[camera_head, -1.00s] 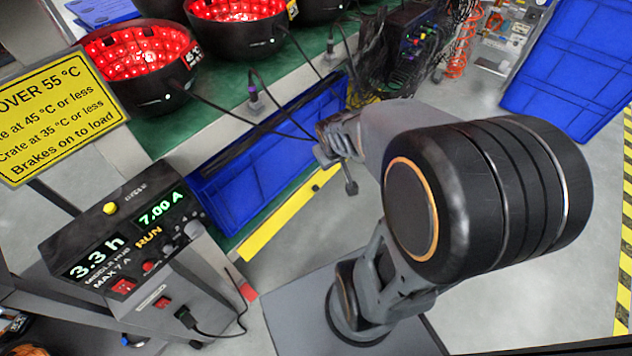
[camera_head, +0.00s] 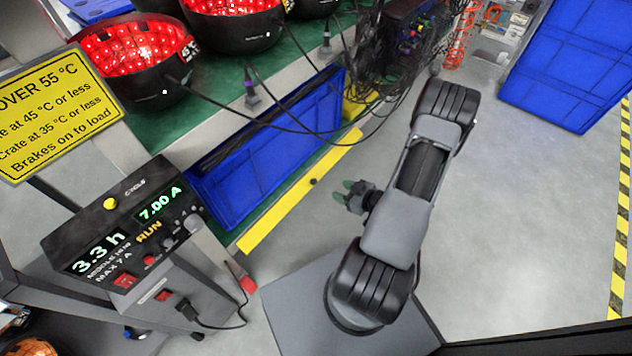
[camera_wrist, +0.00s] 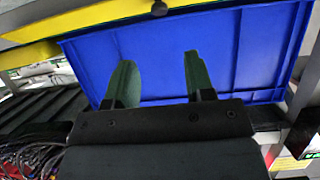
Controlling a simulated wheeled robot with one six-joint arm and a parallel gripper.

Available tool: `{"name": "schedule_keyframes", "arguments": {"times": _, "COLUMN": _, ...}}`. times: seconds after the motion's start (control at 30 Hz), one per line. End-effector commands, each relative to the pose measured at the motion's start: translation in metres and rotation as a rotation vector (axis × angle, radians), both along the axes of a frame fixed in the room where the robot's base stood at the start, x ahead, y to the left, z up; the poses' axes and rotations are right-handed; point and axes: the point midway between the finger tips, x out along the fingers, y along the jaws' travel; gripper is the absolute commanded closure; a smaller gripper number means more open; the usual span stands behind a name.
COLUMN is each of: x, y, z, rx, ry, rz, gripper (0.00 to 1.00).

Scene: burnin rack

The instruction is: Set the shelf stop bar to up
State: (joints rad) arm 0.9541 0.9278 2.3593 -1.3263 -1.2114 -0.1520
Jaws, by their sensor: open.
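The shelf stop bar is the long yellow bar (camera_head: 285,208) along the front of the shelf, beside the blue crate. It has a small black knob (camera_head: 313,181) near its middle. In the wrist view the yellow bar (camera_wrist: 100,18) crosses the top, with the knob (camera_wrist: 159,8) at the upper edge. My gripper (camera_head: 342,190) is open and empty, a short way right of the knob, its green fingers pointing toward the bar. In the wrist view the gripper (camera_wrist: 158,75) has its fingers apart, below the knob, with the blue crate behind. No contact shows.
The blue crate (camera_head: 270,140) sits behind the bar. Red-lit black bowls (camera_head: 135,55) stand on the green shelf above, with cables hanging down. A control box (camera_head: 125,235) and a yellow sign (camera_head: 58,110) are at the left. Grey floor (camera_head: 520,230) is clear at the right.

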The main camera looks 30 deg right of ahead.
Motion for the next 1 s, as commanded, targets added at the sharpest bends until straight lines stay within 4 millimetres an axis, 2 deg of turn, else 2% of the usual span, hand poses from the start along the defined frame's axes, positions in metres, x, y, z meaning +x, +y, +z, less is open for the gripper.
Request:
{"name": "schedule_keyframes", "arguments": {"times": 0.1, "x": 0.019, "y": 0.011, "z": -0.012, "rx": -0.001, "ry": 0.000, "rz": 0.008, "gripper": 0.51}}
{"name": "schedule_keyframes", "arguments": {"times": 0.5, "x": 0.079, "y": 0.038, "z": -0.039, "rx": -0.002, "ry": 0.000, "rz": 0.005, "gripper": 0.51}}
{"name": "schedule_keyframes", "arguments": {"times": 0.7, "x": 0.096, "y": 0.044, "z": -0.045, "rx": -0.003, "ry": 0.000, "rz": 0.002, "gripper": 0.51}}
{"name": "schedule_keyframes", "arguments": {"times": 1.0, "x": 0.102, "y": 0.047, "z": -0.047, "rx": -0.001, "ry": 0.002, "rz": 0.000, "gripper": 0.51}}
